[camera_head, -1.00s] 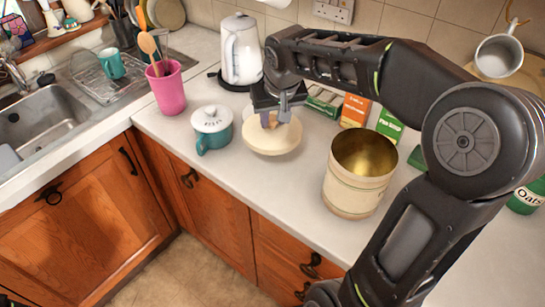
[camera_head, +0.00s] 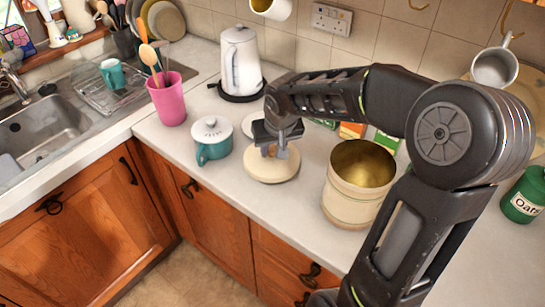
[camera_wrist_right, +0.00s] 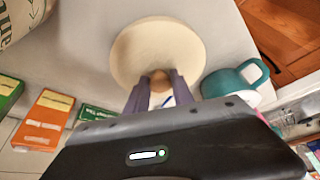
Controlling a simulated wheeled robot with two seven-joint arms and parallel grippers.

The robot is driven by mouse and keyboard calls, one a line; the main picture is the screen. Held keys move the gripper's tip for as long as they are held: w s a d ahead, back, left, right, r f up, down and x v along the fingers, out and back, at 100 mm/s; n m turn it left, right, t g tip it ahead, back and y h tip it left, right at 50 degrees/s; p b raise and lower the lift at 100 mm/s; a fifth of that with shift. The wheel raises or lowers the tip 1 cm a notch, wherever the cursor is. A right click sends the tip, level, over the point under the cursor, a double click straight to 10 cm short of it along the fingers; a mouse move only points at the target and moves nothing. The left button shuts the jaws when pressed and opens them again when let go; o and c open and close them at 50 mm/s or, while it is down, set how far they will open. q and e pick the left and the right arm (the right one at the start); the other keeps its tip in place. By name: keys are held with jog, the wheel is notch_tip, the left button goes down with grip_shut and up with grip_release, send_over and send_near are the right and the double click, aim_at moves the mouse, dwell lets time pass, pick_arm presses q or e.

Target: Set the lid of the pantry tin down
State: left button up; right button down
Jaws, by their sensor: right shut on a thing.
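The cream lid (camera_head: 272,166) of the pantry tin is on or just above the worktop; I cannot tell if it touches. My right gripper (camera_head: 270,151) is shut on the lid's wooden knob from above. In the right wrist view the round lid (camera_wrist_right: 158,52) lies beyond the fingers, with the brown knob (camera_wrist_right: 159,78) between them. The pantry tin (camera_head: 357,182) stands open to the right of the lid, its gold inside showing. My left gripper is not in view.
A teal lidded pot (camera_head: 212,140) stands close to the left of the lid. A pink utensil pot (camera_head: 170,100), a white kettle (camera_head: 240,62) and several boxes (camera_head: 388,141) stand farther back. The worktop's front edge (camera_head: 225,196) is near the lid.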

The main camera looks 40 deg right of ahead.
aim_at(273, 154)
jog(key=shift+f, duration=1.8)
jog(key=shift+f, duration=0.2)
jog(key=c, duration=1.1)
grip_release()
jog(key=shift+r, duration=0.15)
jog(key=shift+r, duration=0.15)
jog(key=v, duration=1.2)
jog(key=shift+a, duration=0.1)
